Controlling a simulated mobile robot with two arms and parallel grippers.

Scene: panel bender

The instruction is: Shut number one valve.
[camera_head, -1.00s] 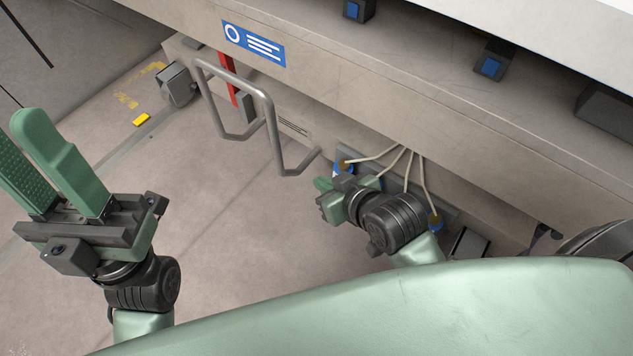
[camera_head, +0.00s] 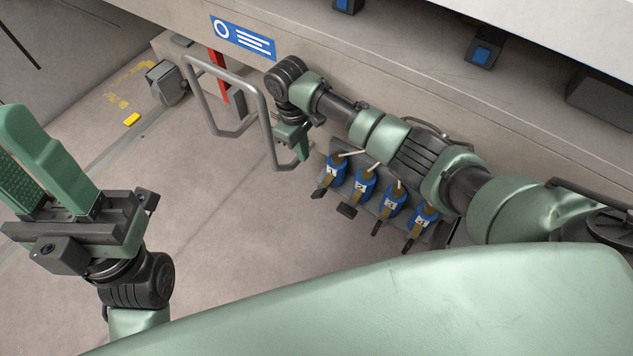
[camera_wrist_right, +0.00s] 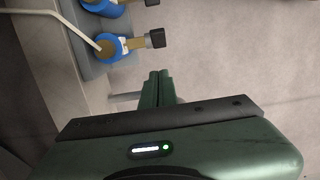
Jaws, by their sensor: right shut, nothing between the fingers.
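The number one valve (camera_head: 334,173) is the leftmost of a row of blue valves with brass-coloured parts, low on the machine's front. Its black-tipped lever points down-left in the head view. My right gripper (camera_head: 303,156) is just left of this valve, apart from it, with its fingers shut and empty. In the right wrist view the shut fingertips (camera_wrist_right: 163,75) are below and right of the nearest blue valve (camera_wrist_right: 108,47), whose lever points right; its label is not readable there. My left gripper (camera_head: 35,150) is open and empty at the far left, away from the valves.
Valves two (camera_head: 361,188), three (camera_head: 391,204) and four (camera_head: 421,221) stand close together in the row. A grey tube handrail (camera_head: 268,120) is close to my right gripper. My right forearm passes above the valves.

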